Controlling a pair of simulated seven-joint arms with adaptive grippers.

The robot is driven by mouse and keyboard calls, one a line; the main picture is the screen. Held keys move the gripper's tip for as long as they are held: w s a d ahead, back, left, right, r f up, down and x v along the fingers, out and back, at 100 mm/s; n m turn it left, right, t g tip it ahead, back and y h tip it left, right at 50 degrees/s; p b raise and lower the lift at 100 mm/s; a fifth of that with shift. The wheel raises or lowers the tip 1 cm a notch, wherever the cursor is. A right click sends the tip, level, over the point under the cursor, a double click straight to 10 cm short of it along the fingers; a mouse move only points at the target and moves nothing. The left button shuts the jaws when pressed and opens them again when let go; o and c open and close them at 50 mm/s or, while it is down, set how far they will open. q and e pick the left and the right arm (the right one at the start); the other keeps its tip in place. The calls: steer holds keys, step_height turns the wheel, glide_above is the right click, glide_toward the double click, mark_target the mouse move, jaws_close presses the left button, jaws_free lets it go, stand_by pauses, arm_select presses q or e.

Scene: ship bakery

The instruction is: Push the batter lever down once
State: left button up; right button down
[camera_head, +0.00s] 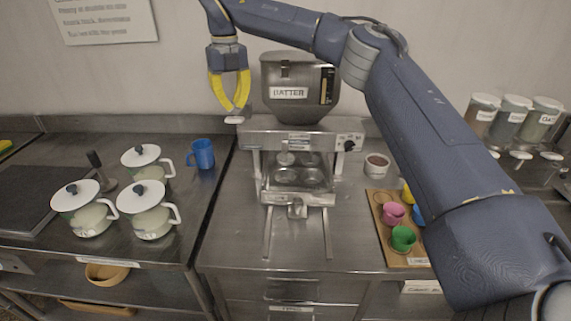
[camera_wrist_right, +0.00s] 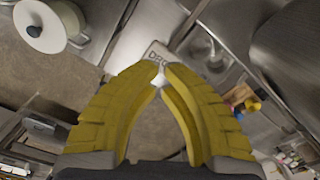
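The steel batter machine (camera_head: 300,92), with a hopper labelled BATTER, stands on the middle counter. A small white lever end (camera_head: 234,119) shows at its upper left, just below my right gripper (camera_head: 237,110). My right gripper's yellow fingers point down and meet at their tips, with nothing seen between them. In the right wrist view, the fingertips (camera_wrist_right: 162,68) are together in front of a pale lettered piece (camera_wrist_right: 157,50), only partly readable. I cannot tell whether the tips touch the lever. Most of the lever arm is hidden or too small to see. My left gripper is not in view.
Several white lidded pots (camera_head: 89,216) and a blue mug (camera_head: 202,154) stand on the left counter. A wooden board (camera_head: 393,248) with coloured cups and a small brown-filled bowl (camera_head: 377,166) are to the right. The counter front (camera_head: 230,240) left of the machine's rails is clear.

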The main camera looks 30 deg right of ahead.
steer(key=shift+f, duration=0.2)
stand_by(0.3)
step_height(320, 180, down, 9)
stand_by(2.4)
steer(key=shift+r, duration=4.65)
steer(key=shift+r, duration=0.1)
steer(key=shift+r, duration=2.95)
